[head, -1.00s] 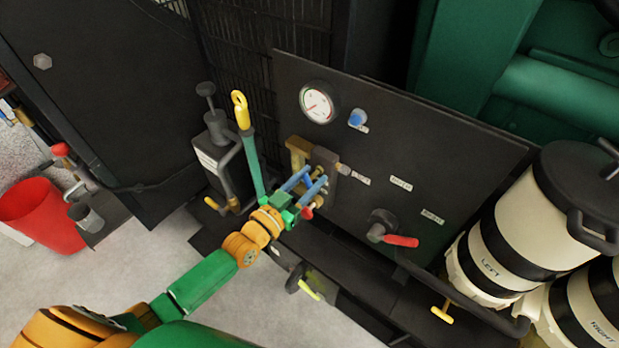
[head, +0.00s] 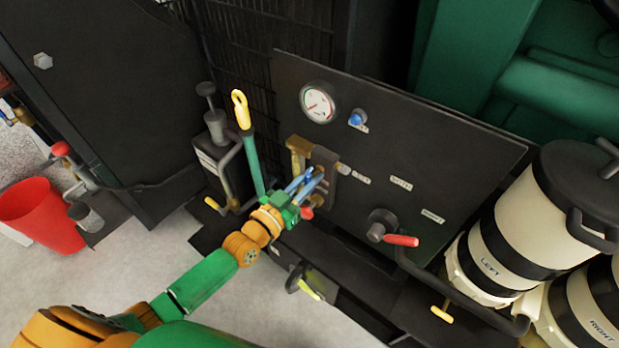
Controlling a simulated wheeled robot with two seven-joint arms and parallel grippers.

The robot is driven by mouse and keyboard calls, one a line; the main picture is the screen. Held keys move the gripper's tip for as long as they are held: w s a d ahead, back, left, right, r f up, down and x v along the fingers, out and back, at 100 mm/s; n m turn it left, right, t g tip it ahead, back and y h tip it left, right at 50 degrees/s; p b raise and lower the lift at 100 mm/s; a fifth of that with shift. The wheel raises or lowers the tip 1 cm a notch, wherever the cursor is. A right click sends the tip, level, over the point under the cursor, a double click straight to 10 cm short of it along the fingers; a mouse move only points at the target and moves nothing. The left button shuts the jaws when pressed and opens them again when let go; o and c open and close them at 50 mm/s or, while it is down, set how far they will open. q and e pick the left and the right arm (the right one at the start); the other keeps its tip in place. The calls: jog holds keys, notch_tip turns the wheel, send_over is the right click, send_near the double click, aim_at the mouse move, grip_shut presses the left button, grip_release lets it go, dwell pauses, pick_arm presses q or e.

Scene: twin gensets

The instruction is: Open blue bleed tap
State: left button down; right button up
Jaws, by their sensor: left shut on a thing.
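My left gripper (head: 309,183) has its blue fingers closed together in front of the brass-coloured fitting (head: 297,146) and brown bracket (head: 323,158) at the left of the dark panel (head: 430,150). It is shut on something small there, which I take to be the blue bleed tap. The fingers hide nearly all of it, so I cannot tell how far the tap is turned. A separate round blue knob (head: 357,118) sits on the panel beside the gauge, clear of the gripper. My right gripper is not in view.
A gauge (head: 318,103) is on the panel, and a red-handled valve (head: 400,240) is low on it. A hand pump with a yellow-topped lever (head: 241,110) stands close left of the gripper. Cream-and-black canisters (head: 505,260) stand at right, a red bucket (head: 42,214) at left.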

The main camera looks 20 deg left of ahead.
aim_at(306, 183)
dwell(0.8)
pick_arm(q)
jog(key=c, duration=0.9)
grip_release()
jog(key=v, duration=0.7)
jog(key=shift+s+r, duration=0.1)
jog(key=shift+o, duration=0.3)
